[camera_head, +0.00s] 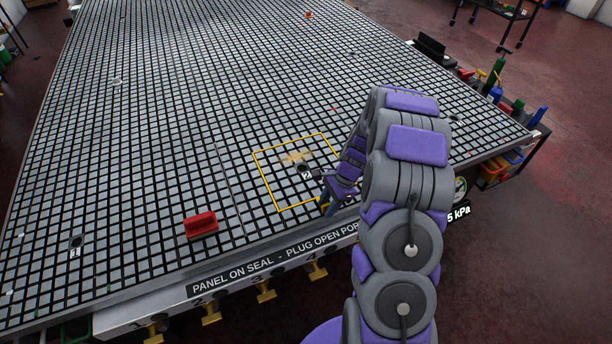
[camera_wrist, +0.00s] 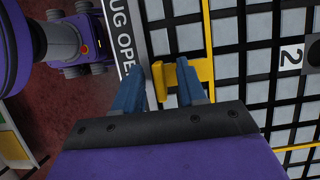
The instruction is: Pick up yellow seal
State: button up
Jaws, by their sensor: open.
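The yellow seal (camera_head: 265,183) is a thin rectangular outline lying flat on the grid table, left of my arm in the head view. In the wrist view one side of the seal (camera_wrist: 207,38) runs up the picture, with a yellow tab (camera_wrist: 205,71) sticking out towards the table edge. My gripper (camera_wrist: 160,82) is open, with its blue fingers at the tab. The tab's end shows between the fingertips, and the right finger overlaps part of it. I cannot tell whether they touch it. In the head view my gripper (camera_head: 328,196) is partly hidden by my arm.
The gridded table (camera_head: 150,130) has a port marked 2 (camera_head: 304,170) and a tan patch (camera_head: 295,157) inside the seal outline. A red block with a handle (camera_head: 201,223) stands to the left. Yellow valve handles (camera_head: 265,290) line the front edge. Most of the table is clear.

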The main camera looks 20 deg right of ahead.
jog(key=shift+c, duration=0.3)
grip_shut()
